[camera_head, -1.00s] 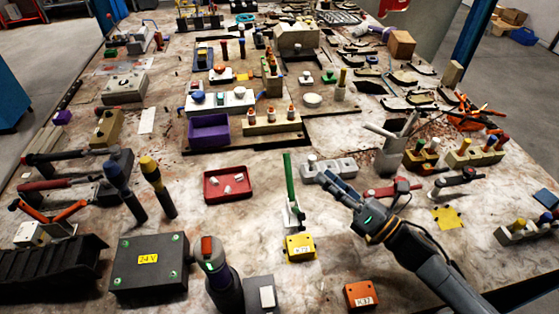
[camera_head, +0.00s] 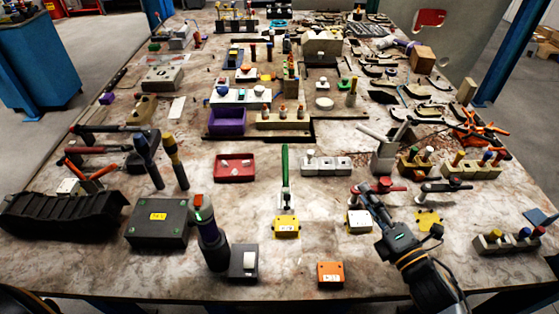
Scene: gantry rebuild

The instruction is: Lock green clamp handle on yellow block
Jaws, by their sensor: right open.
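The green clamp handle (camera_head: 285,163) stands upright on a metal toggle clamp (camera_head: 286,199). The clamp is just behind the yellow block (camera_head: 286,227) near the front middle of the table, and the block has a white label. My right gripper (camera_head: 365,192) is open and empty, to the right of the green handle and clear of it. Its fingers point up the picture, beside a white block (camera_head: 358,221) and overlapping a red-handled clamp (camera_head: 385,186); whether it touches them I cannot tell. My left gripper is out of view.
A red tray (camera_head: 235,168) stands to the left and a grey block with knobs (camera_head: 327,165) behind right. A dark upright tool (camera_head: 212,240) stands front left.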

